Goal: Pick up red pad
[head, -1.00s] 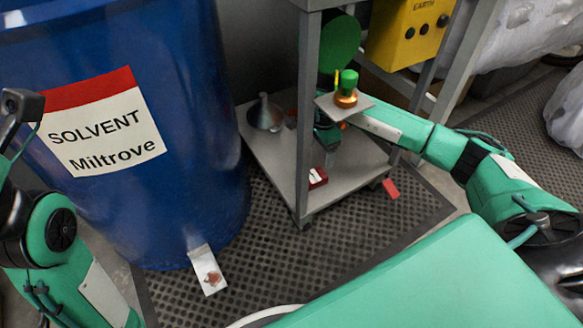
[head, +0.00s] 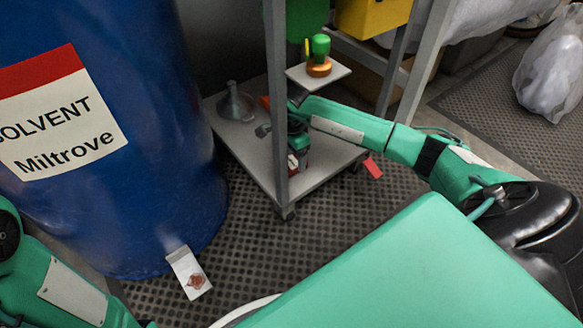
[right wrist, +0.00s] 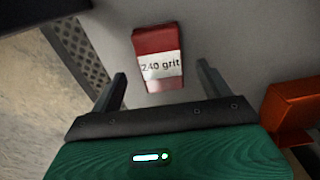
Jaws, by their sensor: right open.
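The red pad (right wrist: 155,42), with a white "240 grit" label, lies on the grey lower shelf (head: 325,172) of the cart. In the head view only a little of the red pad (head: 292,162) shows beside my gripper. My right gripper (right wrist: 162,78) is open and empty. Its two fingers point towards the pad, which lies beyond the fingertips and between their lines. In the head view my right gripper (head: 298,150) hangs low over the shelf, behind the cart's post. My left gripper is out of view.
An orange block (right wrist: 300,105) is close to the right of my gripper. The grey cart post (head: 277,100) stands in front. A metal funnel (head: 236,103) is at the shelf's left. A blue solvent drum (head: 150,150) stands left.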

